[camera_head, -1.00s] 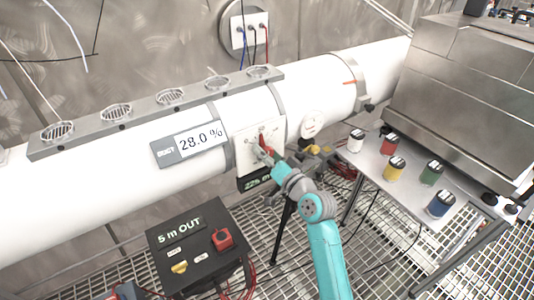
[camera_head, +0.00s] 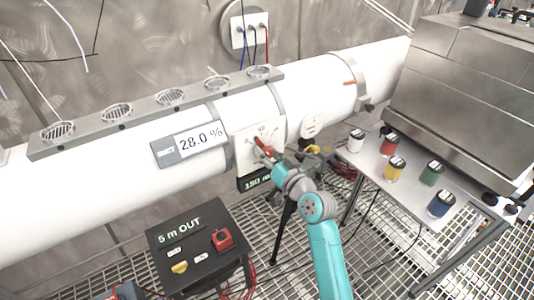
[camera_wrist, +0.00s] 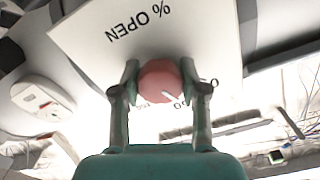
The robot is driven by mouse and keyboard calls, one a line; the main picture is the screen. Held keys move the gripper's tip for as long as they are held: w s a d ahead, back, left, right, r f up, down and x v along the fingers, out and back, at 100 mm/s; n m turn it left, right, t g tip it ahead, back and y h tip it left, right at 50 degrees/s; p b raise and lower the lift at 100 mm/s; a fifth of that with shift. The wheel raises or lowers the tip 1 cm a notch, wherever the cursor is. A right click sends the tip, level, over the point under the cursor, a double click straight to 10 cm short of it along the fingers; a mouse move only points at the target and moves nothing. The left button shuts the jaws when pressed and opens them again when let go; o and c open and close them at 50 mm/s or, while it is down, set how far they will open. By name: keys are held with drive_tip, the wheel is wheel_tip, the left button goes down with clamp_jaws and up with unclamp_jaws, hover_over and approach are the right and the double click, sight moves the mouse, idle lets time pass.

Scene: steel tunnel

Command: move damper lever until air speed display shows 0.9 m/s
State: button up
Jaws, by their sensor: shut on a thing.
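The damper lever (camera_head: 263,147) is red and sits on a white plate (camera_head: 247,142) on the duct. Its round red knob (camera_wrist: 160,84) is between my fingers in the wrist view, and the plate's "% OPEN" lettering shows upside down. My gripper (camera_head: 270,157) is shut on the lever. In the wrist view my gripper (camera_wrist: 160,80) has one finger on each side of the knob. A small dark display (camera_head: 255,181) under the plate shows green digits that look like 150, its unit partly hidden. I cannot make out a reading in m/s.
A grey-framed display (camera_head: 197,143) on the duct reads 28.0 %. A black box (camera_head: 190,238) marked "5 m OUT" with a red switch stands below left. A table (camera_head: 372,166) with several coloured jars stands to the right. Grated floor lies below.

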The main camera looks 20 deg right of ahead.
drive_tip(key=o, duration=1.1)
drive_tip(key=shift+o, duration=0.2)
drive_tip(key=v, duration=1.2)
